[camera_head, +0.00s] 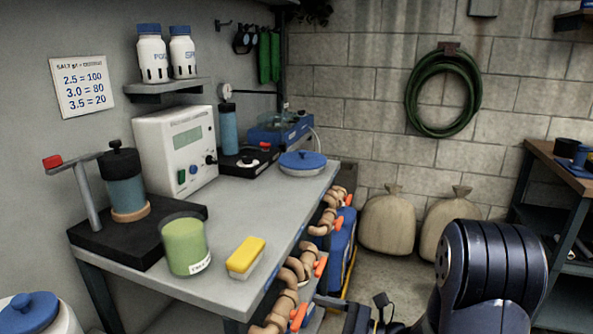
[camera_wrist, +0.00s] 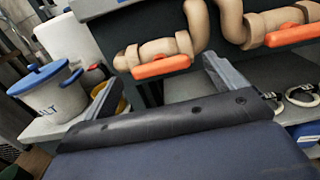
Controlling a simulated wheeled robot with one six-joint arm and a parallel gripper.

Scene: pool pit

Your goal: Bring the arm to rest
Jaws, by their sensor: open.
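My arm shows at the lower right of the head view, a dark, ribbed, rounded link in front of the floor. In the head view the end of the arm is low, beside the bench's right side, and partly cut off by the bottom edge.
The grey bench (camera_head: 215,212) holds a green cup (camera_head: 185,247), a yellow-topped block (camera_head: 246,256) and a white meter box (camera_head: 175,150). Tan sacks (camera_head: 388,221) stand by the back wall. A shelf rack (camera_head: 540,190) stands right. A salt bucket (camera_wrist: 52,98) shows in the wrist view.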

